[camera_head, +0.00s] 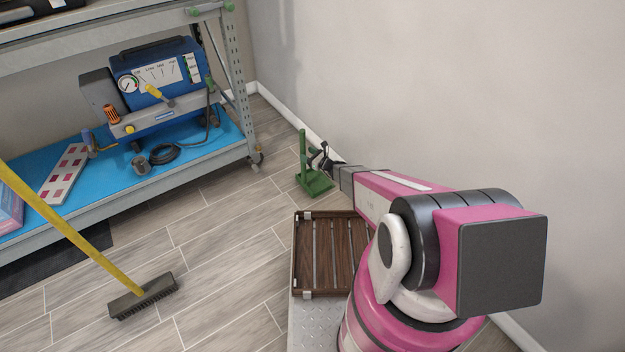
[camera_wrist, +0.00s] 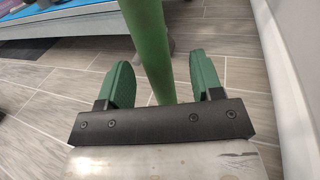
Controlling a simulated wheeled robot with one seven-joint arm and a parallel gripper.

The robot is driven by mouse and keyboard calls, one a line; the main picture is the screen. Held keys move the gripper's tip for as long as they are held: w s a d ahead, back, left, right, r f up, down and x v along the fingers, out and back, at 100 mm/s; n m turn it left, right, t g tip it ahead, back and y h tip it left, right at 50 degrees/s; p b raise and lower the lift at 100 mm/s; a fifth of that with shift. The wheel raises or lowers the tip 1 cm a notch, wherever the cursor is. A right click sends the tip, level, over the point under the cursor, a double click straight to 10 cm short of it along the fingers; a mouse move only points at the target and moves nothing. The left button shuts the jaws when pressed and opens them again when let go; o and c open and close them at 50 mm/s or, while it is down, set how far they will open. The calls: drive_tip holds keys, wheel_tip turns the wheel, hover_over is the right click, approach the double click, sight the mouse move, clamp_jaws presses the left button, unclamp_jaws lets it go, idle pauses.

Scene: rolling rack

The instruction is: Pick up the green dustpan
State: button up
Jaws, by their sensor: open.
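The green dustpan (camera_head: 314,183) stands on the floor close to the wall, its long handle (camera_head: 302,150) upright. My gripper (camera_head: 322,158) is beside the handle in the head view, with its dark fingers around handle height. In the wrist view the green handle (camera_wrist: 148,45) rises between the two green-padded fingers of my gripper (camera_wrist: 160,85). The fingers are apart, with a gap visible on both sides of the handle. The lower part of the handle and the pan are hidden in the wrist view.
A rolling rack (camera_head: 235,90) with a blue lower shelf stands at the left, holding a blue machine (camera_head: 158,75). A yellow-handled broom (camera_head: 75,235) rests on the floor. A wooden slatted tray (camera_head: 330,292) lies near my arm. The wall (camera_head: 430,90) is close on the right.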

drive_tip(key=x, duration=0.4)
drive_tip(key=shift+a, duration=0.3)
drive_tip(key=shift+r, duration=0.1)
clamp_jaws()
